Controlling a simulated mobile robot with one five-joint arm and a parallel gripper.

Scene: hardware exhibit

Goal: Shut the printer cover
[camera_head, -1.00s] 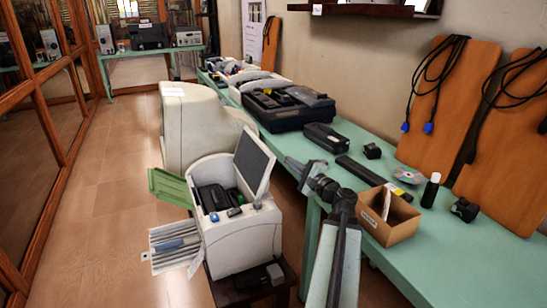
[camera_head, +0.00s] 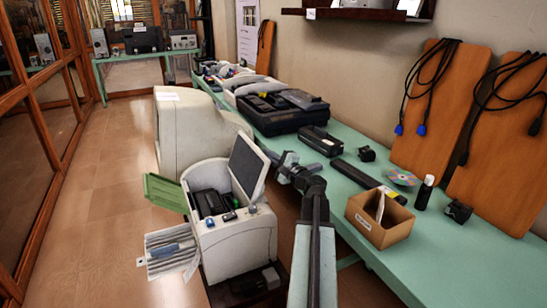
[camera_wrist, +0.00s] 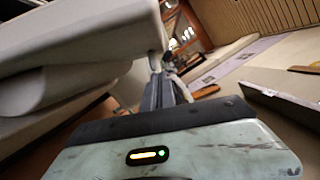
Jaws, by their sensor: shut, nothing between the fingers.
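The printer (camera_head: 238,244) is a white box-shaped machine standing low at the left of the green table. Its cover (camera_head: 248,165), a white-framed lid with a dark grey panel, stands open and nearly upright at the printer's right side. Dark parts and a small green piece show inside the open top. A green flap (camera_head: 166,193) and a paper tray (camera_head: 170,250) stick out on the left. My gripper (camera_head: 271,157) is shut and empty, just right of the cover's upper edge; I cannot tell whether they touch. In the wrist view my gripper (camera_wrist: 164,62) points away, beside a large pale surface.
A big white monitor-like case (camera_head: 190,135) stands behind the printer. The green table (camera_head: 420,270) runs along the right with a cardboard box (camera_head: 372,232), a black case (camera_head: 283,120) and small devices. The floor at left (camera_head: 110,220) is clear.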

